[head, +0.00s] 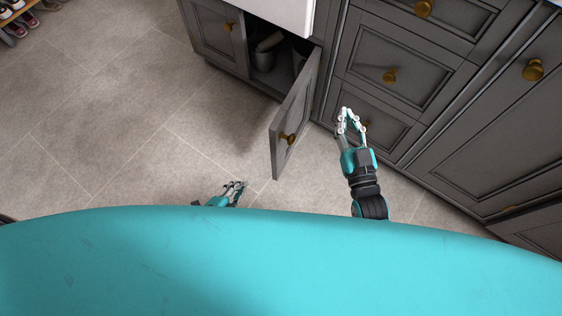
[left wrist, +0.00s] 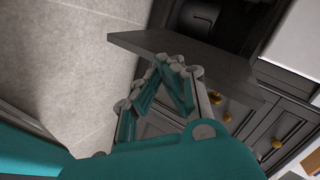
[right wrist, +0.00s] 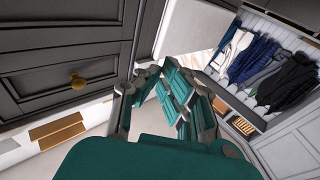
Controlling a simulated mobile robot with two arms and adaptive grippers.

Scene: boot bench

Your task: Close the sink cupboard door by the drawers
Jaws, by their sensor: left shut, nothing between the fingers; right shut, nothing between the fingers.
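The grey sink cupboard door (head: 300,108) by the drawers stands wide open, swung out from the cabinet, with a brass knob (head: 287,138) on its face. In the left wrist view the door (left wrist: 185,48) spans the picture in front of my left gripper. My left gripper (head: 238,186) is shut and empty, low and left of the door's free edge. Its fingertips also show in the left wrist view (left wrist: 168,66); I cannot tell if they touch the door. My right gripper (head: 349,113) is shut and empty, right of the door and in front of the drawers.
Dark pots or buckets (head: 264,58) sit inside the open cupboard. The other sink door (head: 222,38) is shut. The drawers (head: 392,70) with brass knobs rise at the right. Tiled floor (head: 120,110) lies clear at the left; shoes (head: 18,20) are at the far left.

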